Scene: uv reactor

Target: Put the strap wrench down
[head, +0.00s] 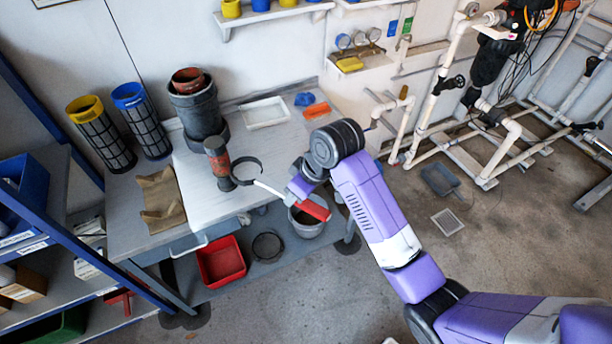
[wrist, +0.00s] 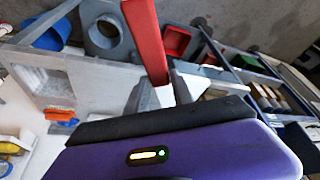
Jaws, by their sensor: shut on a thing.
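The strap wrench has a red handle (head: 315,208), a pale bar and a dark strap loop (head: 246,161). My gripper (wrist: 160,96) is shut on the strap wrench, and the red handle (wrist: 146,40) sticks out past the fingers in the wrist view. In the head view my gripper is at the bench's right front edge, with the handle out past the edge and the loop over the bench top (head: 190,215). The loop appears beside a dark cylinder with a rust-red band (head: 218,165); I cannot tell whether they touch. The fingertips are largely hidden in the head view.
On the bench stand mesh filters with yellow (head: 103,135) and blue (head: 142,122) rims, a large grey housing (head: 199,108), a white tray (head: 265,112) and a brown cloth (head: 161,200). A grey bucket (head: 306,228) and red bin (head: 221,262) sit below. The front middle bench top is clear.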

